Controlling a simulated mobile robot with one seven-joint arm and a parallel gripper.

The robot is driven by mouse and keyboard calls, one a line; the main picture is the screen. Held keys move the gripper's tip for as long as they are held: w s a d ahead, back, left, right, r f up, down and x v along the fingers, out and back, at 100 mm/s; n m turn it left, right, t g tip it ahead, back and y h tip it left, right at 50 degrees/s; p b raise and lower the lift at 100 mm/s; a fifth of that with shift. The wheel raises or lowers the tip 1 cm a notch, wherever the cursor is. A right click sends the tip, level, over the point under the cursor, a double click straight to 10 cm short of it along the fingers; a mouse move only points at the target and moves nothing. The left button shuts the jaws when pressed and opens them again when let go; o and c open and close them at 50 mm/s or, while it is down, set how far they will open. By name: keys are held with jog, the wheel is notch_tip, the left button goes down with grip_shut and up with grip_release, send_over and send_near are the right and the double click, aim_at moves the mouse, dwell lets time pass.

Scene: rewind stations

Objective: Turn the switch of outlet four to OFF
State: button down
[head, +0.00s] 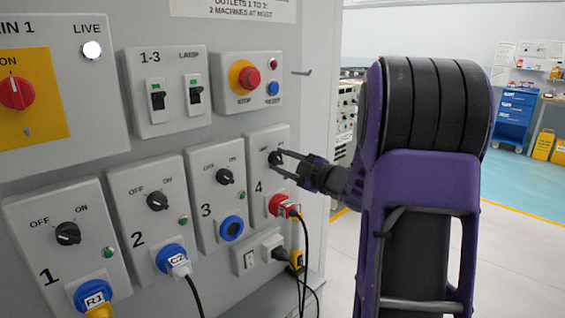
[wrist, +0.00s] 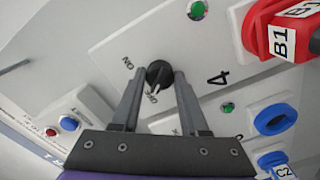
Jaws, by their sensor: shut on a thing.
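The switch of outlet four is a black rotary knob (head: 274,158) on the panel marked 4 (head: 258,205). My gripper (head: 279,161) is shut on the knob, one finger on each side. A red plug (head: 280,205) marked B1 is in the socket below; it also shows in the wrist view (wrist: 280,35).
Outlet three (head: 224,178), with an empty blue socket, is just left of outlet four. Outlets two and one, with plugs in, are further left. A red stop button (head: 250,77) and a peg (head: 302,72) are above. Cables hang below; open floor lies right.

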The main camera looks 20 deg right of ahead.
jog(key=shift+f+n, duration=0.1)
jog(key=shift+n, duration=0.5)
jog(key=shift+c, duration=2.1)
grip_release()
jog(key=shift+s, duration=0.1)
jog(key=v, duration=1.7)
jog(key=shift+s, duration=0.15)
jog(key=shift+d, duration=0.1)
